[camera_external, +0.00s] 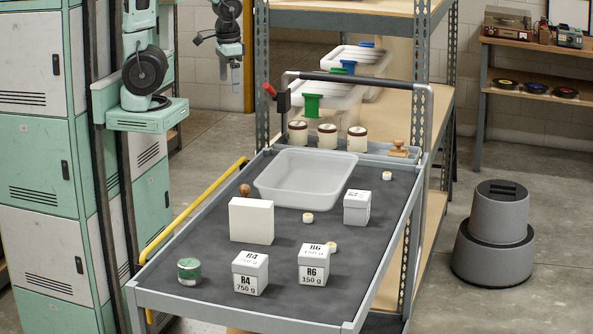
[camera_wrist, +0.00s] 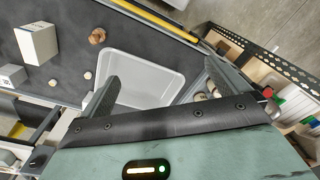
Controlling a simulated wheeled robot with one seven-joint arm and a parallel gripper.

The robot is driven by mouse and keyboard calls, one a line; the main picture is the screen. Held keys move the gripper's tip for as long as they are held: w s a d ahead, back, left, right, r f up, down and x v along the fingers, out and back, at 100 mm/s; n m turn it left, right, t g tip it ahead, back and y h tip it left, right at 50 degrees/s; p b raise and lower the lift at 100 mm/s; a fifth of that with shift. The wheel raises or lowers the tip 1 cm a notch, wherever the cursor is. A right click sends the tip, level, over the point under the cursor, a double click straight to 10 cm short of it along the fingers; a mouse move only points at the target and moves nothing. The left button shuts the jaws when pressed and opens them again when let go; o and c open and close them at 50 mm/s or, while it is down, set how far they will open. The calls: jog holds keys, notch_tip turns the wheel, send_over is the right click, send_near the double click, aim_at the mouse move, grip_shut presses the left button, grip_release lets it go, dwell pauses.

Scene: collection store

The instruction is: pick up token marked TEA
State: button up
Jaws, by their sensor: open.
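Three small cream tokens with yellowish edges lie on the dark cart top: one in the middle (camera_external: 308,217), one at the right rear (camera_external: 387,176), and one partly hidden behind the R6 box (camera_external: 331,248). Any marking is too small to read, so I cannot tell which is TEA. Two such tokens show in the wrist view, one nearer the tray (camera_wrist: 87,75) and one farther left (camera_wrist: 52,83). My gripper (camera_wrist: 160,68) is open and empty. In the external view my gripper (camera_external: 236,85) hangs above and beyond the cart's rear left, apart from the tokens.
The cart holds an empty translucent tray (camera_external: 306,190), a plain white block (camera_external: 251,222), labelled boxes R4 (camera_external: 250,275) and R6 (camera_external: 313,268), another box (camera_external: 357,209), a green tin (camera_external: 189,270) and a brown knob (camera_external: 245,190). Jars (camera_external: 327,135) stand at the rear.

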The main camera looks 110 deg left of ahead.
dwell(0.4)
jog(key=c, duration=1.6)
jog(key=shift+o, duration=0.2)
